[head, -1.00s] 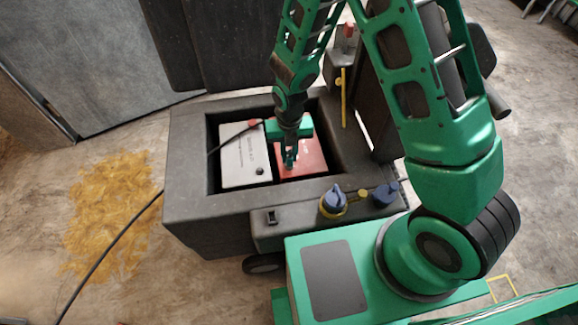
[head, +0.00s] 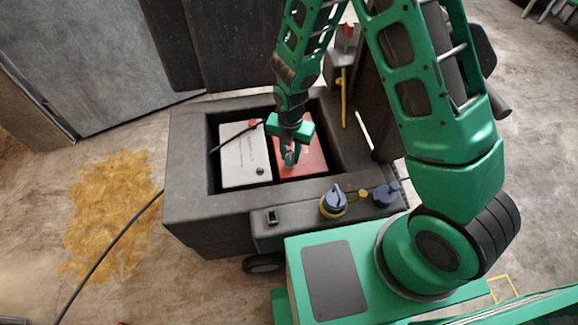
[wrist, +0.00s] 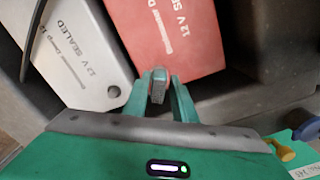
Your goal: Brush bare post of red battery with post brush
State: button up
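The red battery (head: 313,156) sits in the right half of the dark open box, and also shows in the wrist view (wrist: 180,35). My gripper (head: 290,162) points down over its front left part, with the fingertips low over or beside it. In the wrist view my gripper (wrist: 159,84) has its two teal fingers close together, with a small grey, round-topped piece between them. I cannot tell whether this piece is the post or something held. The bare post is not clearly seen. I cannot surely pick out the post brush.
A white battery (head: 240,158) with a dark post and red cap stands left of the red one. A black cable (head: 110,247) runs over the box wall (head: 188,160). Blue-topped knobs (head: 334,198) and a yellow piece (head: 363,194) stand on the front ledge.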

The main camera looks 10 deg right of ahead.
jog(key=shift+o, duration=0.9)
jog(key=shift+a, duration=0.1)
jog(key=shift+r, duration=0.6)
notch_tip(320, 180, up, 10)
jog(key=shift+f, duration=0.2)
jog(key=shift+w, duration=0.1)
